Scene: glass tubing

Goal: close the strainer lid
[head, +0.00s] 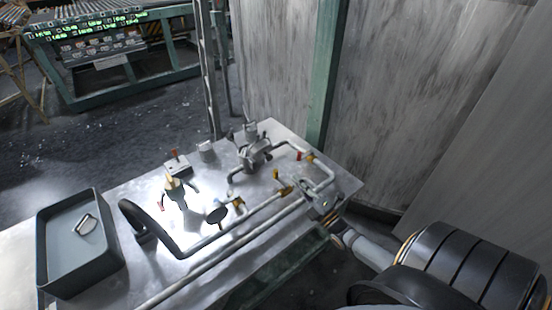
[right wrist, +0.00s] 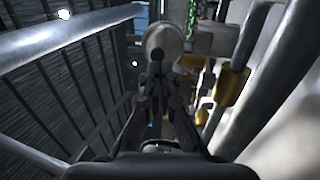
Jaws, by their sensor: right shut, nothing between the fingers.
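In the right wrist view my right gripper (right wrist: 157,82) is shut and empty, with its dark fingers together in the middle. Just beyond the fingertips is a pale round part (right wrist: 164,40), perhaps the strainer lid; I cannot tell whether they touch. In the head view a grey-green fitting (head: 319,197), likely the strainer, sits at the right end of the pipework. My right arm reaches it from the lower right, and the gripper there is small and hard to make out. Whether the lid is open is not clear. My left gripper is not in view.
The metal bench (head: 205,275) carries pipes with yellow and red valve handles (head: 284,190). A dark tray (head: 82,262) with a small grey piece stands at the left. A green post (head: 322,85) and grey wall panels stand behind. In the wrist view, a thick pipe (right wrist: 70,35) is close at left.

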